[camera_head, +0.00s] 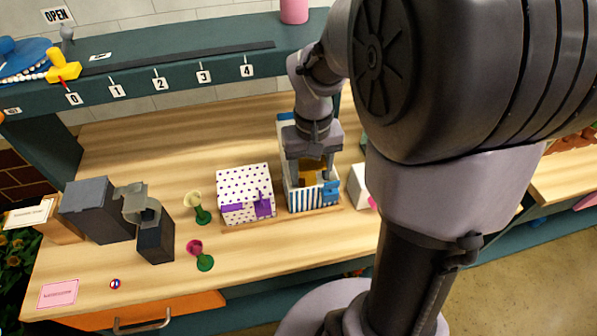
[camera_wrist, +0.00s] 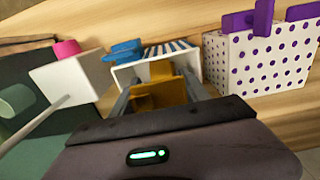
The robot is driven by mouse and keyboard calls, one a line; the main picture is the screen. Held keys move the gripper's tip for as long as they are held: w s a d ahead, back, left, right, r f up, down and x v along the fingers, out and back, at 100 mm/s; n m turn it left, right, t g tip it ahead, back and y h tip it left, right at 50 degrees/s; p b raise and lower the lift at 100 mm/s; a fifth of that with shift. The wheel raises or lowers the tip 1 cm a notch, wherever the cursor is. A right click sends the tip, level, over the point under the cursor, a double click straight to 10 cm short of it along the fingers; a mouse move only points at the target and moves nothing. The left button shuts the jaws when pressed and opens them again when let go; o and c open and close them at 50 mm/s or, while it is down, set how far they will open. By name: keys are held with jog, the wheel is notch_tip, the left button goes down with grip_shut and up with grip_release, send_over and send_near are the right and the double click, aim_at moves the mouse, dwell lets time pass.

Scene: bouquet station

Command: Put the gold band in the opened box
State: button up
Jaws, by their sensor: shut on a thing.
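The gold band (camera_head: 311,172) is between my gripper's fingers (camera_head: 305,168). My gripper is shut on it and points down into the opened box (camera_head: 312,202), which has blue and white stripes and a blue clasp or bow on its front. In the wrist view the gold band (camera_wrist: 162,90) shows between the two grey fingers (camera_wrist: 158,92), at the mouth of the striped box (camera_wrist: 165,50). The fingers hide part of the band and the box inside. I cannot tell whether the band touches the box floor.
A white box with purple dots and a purple bow (camera_head: 246,193) stands just left of the striped box. A white box with a pink part (camera_head: 360,186) is close on the right. Two flowers on green bases (camera_head: 200,209) and a dark machine (camera_head: 100,208) stand further left.

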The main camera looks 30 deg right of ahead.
aim_at(310, 184)
notch_tip(310, 184, down, 4)
jog(key=shift+f+b, duration=0.1)
jog(key=shift+b, duration=0.65)
jog(key=shift+f, duration=0.1)
jog(key=o, duration=1.1)
